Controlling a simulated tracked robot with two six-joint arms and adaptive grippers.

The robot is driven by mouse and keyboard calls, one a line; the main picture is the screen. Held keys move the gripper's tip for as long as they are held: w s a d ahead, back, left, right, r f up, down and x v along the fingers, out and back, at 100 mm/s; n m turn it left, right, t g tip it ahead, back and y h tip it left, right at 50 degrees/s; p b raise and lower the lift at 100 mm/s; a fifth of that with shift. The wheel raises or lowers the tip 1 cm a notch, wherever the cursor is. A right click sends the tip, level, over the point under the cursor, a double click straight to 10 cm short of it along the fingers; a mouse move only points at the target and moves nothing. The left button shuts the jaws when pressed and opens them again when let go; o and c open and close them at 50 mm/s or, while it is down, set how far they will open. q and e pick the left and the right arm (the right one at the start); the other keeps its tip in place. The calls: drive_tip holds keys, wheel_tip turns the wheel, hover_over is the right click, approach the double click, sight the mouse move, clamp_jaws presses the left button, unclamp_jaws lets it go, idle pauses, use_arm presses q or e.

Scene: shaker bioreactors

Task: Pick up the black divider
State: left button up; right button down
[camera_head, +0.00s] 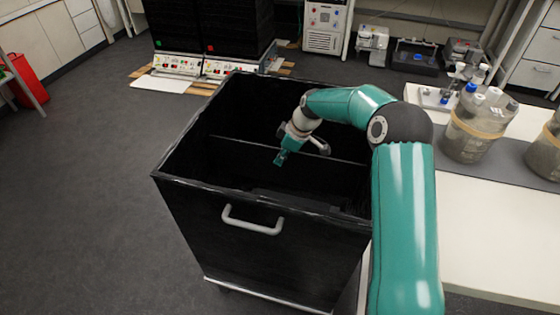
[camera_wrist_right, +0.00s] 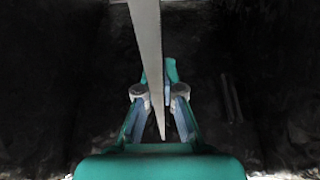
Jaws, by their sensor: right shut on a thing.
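The black divider shows in the head view as a thin light edge (camera_head: 240,141) running across the inside of a black bin (camera_head: 215,195). Its faces are dark and hard to tell from the bin walls. In the right wrist view its edge is a long grey strip (camera_wrist_right: 148,40) running from the top down between the fingers. My right gripper (camera_head: 281,158) reaches down into the bin; its fingers (camera_wrist_right: 160,96) are shut on the divider, one on each side of the strip. My left gripper is not in view.
The bin has a grey handle (camera_head: 252,220) on its front. A white bench (camera_head: 490,235) to the right holds large bottles (camera_head: 475,130) with several caps. Black cabinets (camera_head: 208,25) and lab devices stand behind.

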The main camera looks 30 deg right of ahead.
wheel_tip(320, 180, up, 29)
drive_tip(key=p, duration=0.7)
drive_tip(key=shift+r+p, duration=0.2)
drive_tip(key=shift+p, duration=0.15)
drive_tip(key=shift+r, duration=0.1)
